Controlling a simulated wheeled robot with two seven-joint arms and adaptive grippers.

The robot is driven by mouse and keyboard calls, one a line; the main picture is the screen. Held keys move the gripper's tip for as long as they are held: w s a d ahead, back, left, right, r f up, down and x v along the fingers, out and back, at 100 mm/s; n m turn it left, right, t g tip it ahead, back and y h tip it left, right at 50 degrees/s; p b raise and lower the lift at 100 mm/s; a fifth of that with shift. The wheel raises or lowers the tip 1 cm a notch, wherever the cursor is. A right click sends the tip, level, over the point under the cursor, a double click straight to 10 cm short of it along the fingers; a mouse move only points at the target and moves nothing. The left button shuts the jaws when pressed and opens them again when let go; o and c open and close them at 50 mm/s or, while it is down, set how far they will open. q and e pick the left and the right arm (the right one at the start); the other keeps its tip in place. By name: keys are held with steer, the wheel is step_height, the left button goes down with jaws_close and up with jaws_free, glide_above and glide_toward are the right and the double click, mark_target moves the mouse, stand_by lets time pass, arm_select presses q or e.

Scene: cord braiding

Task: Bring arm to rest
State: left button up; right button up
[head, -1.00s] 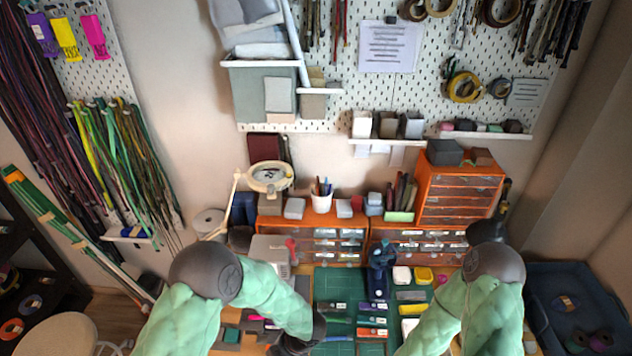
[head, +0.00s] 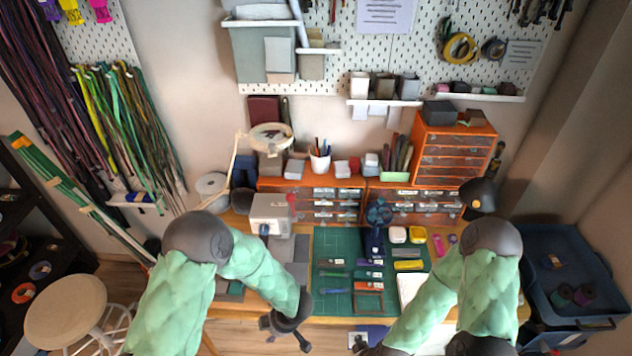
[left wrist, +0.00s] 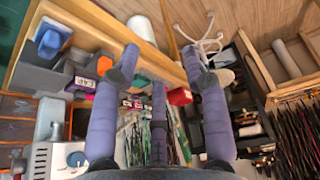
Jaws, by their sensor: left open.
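My left arm with its green padded sleeve comes in from the left in the head view. My left gripper (head: 285,326) hangs at the table's front edge, its dark fingers spread. In the left wrist view my left gripper (left wrist: 158,70) shows purple fingers standing apart with nothing between them. My right arm comes in from the right and bends down towards the front of the table. Its dark lower end is at the bottom edge of the head view, and its fingers are cut off or too unclear to read.
A green cutting mat (head: 330,245) with several small tools and cord pieces lies on the wooden table. Orange drawer units (head: 335,202) stand behind it. A round stool (head: 66,310) stands at left and a blue bin (head: 590,290) at right. Floor shows in front of the table.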

arm_select(q)
step_height(320, 180, down, 10)
steer(key=a+m+t+h+b, duration=0.1)
steer(key=m+h+b, duration=0.2)
steer(key=m+b, duration=0.25)
steer(key=s+d+f+m+g+h+b, duration=0.1)
steer(key=s+d+f+m+h+b, duration=0.2)
steer(key=s, duration=0.7)
step_height(320, 180, down, 4)
steer(key=m+h+b, duration=0.2)
steer(key=m, duration=0.2)
steer(key=shift+s+d+g, duration=0.15)
steer(key=shift+s+g, duration=0.05)
steer(key=shift+g, duration=0.1)
